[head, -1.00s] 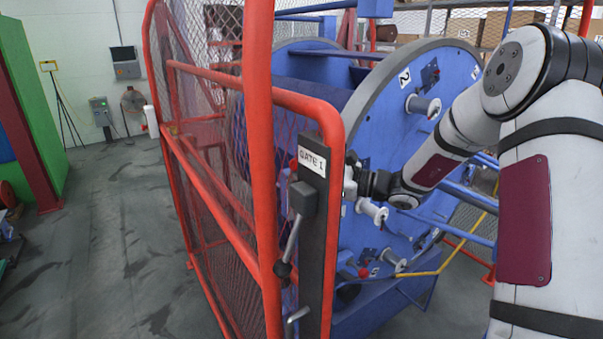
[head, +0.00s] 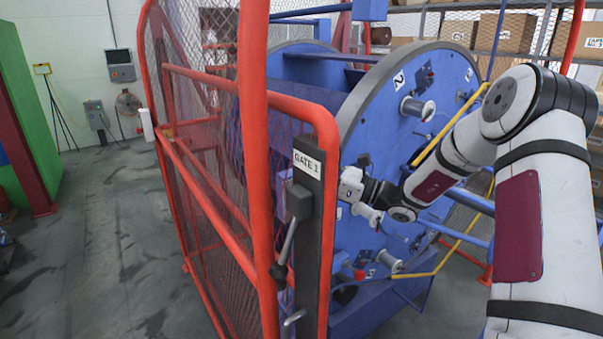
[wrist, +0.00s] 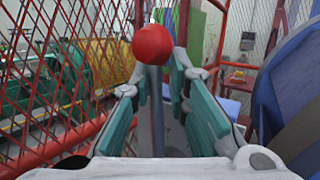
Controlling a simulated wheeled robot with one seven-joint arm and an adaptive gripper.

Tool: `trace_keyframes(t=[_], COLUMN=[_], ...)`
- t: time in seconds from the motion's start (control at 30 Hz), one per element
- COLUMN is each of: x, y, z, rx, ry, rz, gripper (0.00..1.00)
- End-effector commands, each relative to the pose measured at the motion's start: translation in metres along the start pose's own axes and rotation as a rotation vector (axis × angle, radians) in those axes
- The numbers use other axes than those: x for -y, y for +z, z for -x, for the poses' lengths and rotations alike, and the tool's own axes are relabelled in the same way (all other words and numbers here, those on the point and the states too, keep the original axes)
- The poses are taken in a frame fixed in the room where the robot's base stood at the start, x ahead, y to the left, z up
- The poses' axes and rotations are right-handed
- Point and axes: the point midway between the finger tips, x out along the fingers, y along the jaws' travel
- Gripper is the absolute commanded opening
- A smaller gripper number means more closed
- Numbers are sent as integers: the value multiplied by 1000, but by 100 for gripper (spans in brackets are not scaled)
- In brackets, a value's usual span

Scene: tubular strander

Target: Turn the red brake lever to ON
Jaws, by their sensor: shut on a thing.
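The brake lever has a round red knob (wrist: 153,44) on a grey shaft (wrist: 156,110), seen in the wrist view. The shaft stands upright in the picture between the two green-padded fingers of my gripper (wrist: 160,82). My gripper is shut on the shaft, with the knob just beyond the fingertips. In the head view my gripper (head: 352,186) is just right of the gate post, in front of the blue disc. I cannot make out the lever there. No ON marking is readable, and the lever's base is hidden.
The red mesh gate (head: 325,125) with its GATE 1 label (head: 307,164) stands close left of my gripper. The large blue disc (head: 420,150) with wire reels (head: 417,108) is behind it. A yellow bar (head: 450,125) runs near my arm. Floor at left (head: 110,230) is clear.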

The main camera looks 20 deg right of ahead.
Motion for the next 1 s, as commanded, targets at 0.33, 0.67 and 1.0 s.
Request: trace_keyframes(t=[0.33, 0.67, 1.0], x=[29, 43, 47], y=[2, -1, -2], z=[23, 34, 37], rx=[166, 256, 282], ry=[-66, -98, -108], rz=[-226, -356, -391], gripper=[0, 0, 0])
